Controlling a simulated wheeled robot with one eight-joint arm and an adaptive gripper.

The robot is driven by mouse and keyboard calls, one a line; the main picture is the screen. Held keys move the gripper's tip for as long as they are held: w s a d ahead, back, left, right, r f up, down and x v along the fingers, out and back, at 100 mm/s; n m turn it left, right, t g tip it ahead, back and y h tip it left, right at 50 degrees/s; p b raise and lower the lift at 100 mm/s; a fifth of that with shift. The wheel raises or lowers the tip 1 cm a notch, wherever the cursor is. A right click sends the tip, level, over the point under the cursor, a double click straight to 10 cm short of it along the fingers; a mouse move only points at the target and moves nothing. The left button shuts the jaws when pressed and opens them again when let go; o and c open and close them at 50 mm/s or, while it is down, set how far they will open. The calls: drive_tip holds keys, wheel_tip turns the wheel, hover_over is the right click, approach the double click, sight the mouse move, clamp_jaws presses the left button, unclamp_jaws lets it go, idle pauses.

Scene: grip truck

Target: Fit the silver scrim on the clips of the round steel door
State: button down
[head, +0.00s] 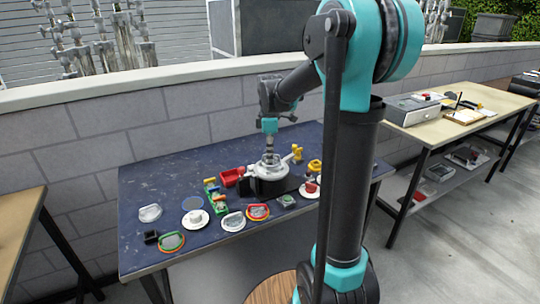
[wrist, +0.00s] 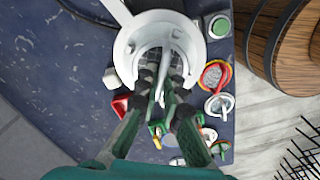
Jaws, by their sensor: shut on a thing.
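The round steel door (head: 267,172) stands near the middle of the blue table in the head view. In the wrist view it is a wide pale ring (wrist: 128,43) with a dark grid inside. My gripper (head: 269,153) points down over it. In the wrist view my gripper's dark green fingers (wrist: 160,92) are closed on a thin pale silver piece, which looks like the silver scrim (wrist: 158,97), seen nearly edge-on. It reaches over the ring's near opening. Whether it touches the door or its clips I cannot tell; the fingers hide much of it.
On the blue table (head: 140,185) are a red bin (head: 232,177), a red-and-yellow rimmed scrim (head: 258,212), a white-rimmed one (head: 233,221), a red-and-green rimmed one (head: 171,242) and a pale one (head: 150,213). A wooden barrel (wrist: 275,40) stands beside the table. The table's back left is clear.

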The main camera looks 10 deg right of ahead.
drive_tip(key=shift+f, duration=1.05)
idle(1.4)
drive_tip(key=c, duration=1.6)
unclamp_jaws()
drive_tip(key=o, duration=0.3)
drive_tip(key=shift+r, duration=3.75)
